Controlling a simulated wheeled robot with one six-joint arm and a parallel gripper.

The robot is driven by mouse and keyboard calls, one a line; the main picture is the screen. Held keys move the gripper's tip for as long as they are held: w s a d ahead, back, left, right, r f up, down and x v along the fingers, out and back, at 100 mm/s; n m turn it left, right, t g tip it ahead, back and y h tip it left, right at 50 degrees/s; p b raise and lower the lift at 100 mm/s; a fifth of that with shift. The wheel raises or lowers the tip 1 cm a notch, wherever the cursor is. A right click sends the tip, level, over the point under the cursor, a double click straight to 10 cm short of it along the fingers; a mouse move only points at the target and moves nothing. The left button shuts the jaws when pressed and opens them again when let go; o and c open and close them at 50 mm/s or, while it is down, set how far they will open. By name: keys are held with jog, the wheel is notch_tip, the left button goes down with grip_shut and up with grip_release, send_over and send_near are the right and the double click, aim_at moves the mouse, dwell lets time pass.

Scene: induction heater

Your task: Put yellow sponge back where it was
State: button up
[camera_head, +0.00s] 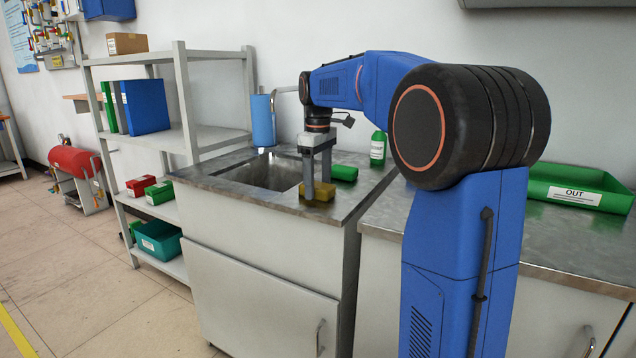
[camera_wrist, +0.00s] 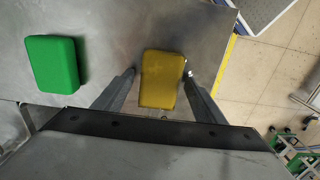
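The yellow sponge (camera_head: 318,194) lies on the metal counter near the front edge, to the right of the sink. It also shows in the wrist view (camera_wrist: 162,80). My gripper (camera_head: 317,190) points straight down over the sponge. In the wrist view my gripper (camera_wrist: 160,73) has its fingers apart, one on each side of the sponge. A small gap shows at the left finger; the right fingertip is very close to the sponge, and I cannot tell whether it touches. A green sponge (camera_head: 344,173) lies behind it, also seen in the wrist view (camera_wrist: 53,63).
The sink basin (camera_head: 265,172) is left of my gripper. A green bottle (camera_head: 378,148) stands behind to the right. A blue paper roll (camera_head: 262,120) is behind the sink. A green OUT tray (camera_head: 577,188) sits on the right counter. A shelf rack (camera_head: 183,95) stands at left.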

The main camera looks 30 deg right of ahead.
aim_at(318, 185)
notch_tip(318, 185, up, 12)
jog(key=shift+r, duration=0.15)
dwell(0.7)
jog(key=s+a+f+m+t, duration=0.1)
jog(key=s+a+f+m, duration=0.15)
jog(key=s+f, duration=0.45)
jog(key=s+a+f+m+t, duration=0.1)
jog(key=s+a+f, duration=0.25)
jog(key=s, duration=0.75)
jog(key=s+a+f+m+t, duration=0.1)
jog(key=s+a+f, duration=0.1)
jog(key=s+f, duration=0.6)
jog(key=s+a+f+m+t, duration=0.1)
jog(key=s+a+f+m, duration=0.1)
jog(key=s+f, duration=0.6)
notch_tip(318, 185, down, 2)
jog(key=shift+s+t, duration=0.15)
jog(key=shift+t, duration=0.25)
